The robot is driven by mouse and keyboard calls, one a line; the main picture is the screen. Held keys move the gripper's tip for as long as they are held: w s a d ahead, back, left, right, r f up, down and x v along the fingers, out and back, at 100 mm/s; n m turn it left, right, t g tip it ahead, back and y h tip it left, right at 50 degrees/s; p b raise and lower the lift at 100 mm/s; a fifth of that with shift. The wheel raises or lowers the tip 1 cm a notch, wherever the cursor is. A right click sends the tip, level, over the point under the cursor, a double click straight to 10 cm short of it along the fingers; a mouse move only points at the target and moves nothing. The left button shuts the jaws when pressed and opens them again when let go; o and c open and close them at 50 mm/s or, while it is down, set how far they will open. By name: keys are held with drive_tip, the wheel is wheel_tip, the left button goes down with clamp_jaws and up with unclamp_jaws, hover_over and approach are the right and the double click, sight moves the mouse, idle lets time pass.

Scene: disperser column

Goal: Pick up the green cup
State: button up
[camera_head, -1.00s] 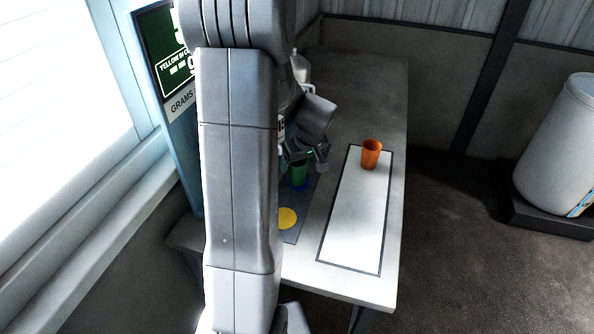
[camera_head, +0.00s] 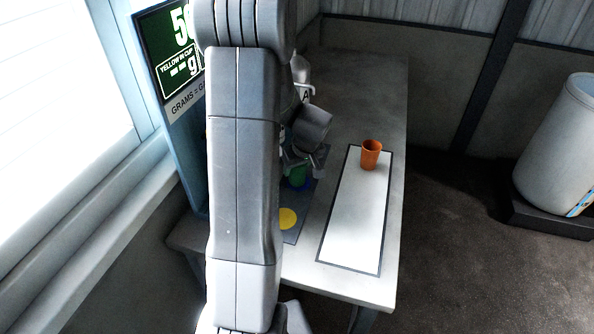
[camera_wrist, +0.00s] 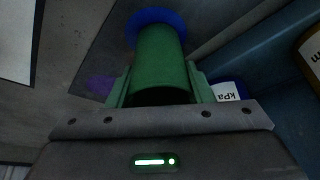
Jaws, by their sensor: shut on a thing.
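The green cup (camera_wrist: 160,62) is between the fingers of my gripper (camera_wrist: 160,88) in the wrist view, and the gripper is shut on it. A blue disc (camera_wrist: 150,20) shows behind the cup's far end. In the head view the green cup (camera_head: 298,173) is partly hidden by my gripper (camera_head: 304,160), above the blue spot (camera_head: 304,186) on the dark mat. I cannot tell whether the cup touches the spot.
An orange cup (camera_head: 371,155) stands on the white, dark-edged mat (camera_head: 350,225) to the right. A yellow spot (camera_head: 287,218) lies on the dark mat. A blue disperser column with a green display (camera_head: 170,60) stands at left. A white barrel (camera_head: 560,145) stands far right.

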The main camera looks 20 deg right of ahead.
drive_tip(key=shift+r, duration=0.1)
drive_tip(key=shift+r, duration=0.6)
wheel_tip(320, 180, up, 2)
drive_tip(key=shift+b, duration=0.4)
drive_tip(key=s+d+b, duration=0.3)
drive_tip(key=s+b, duration=0.1)
drive_tip(key=s, duration=1.4)
drive_tip(key=w+d+r+m+h+p, duration=0.1)
drive_tip(key=w+d+r+m+h, duration=0.15)
drive_tip(key=d+m, duration=0.3)
drive_tip(key=w+d+r+m+h+p, duration=0.1)
drive_tip(key=w+d+r+m, duration=0.25)
drive_tip(key=d, duration=0.35)
drive_tip(key=shift+g, duration=0.4)
wheel_tip(320, 180, down, 10)
drive_tip(key=shift+r+p, duration=0.2)
drive_tip(key=shift+p, duration=0.15)
drive_tip(key=shift+f, duration=0.1)
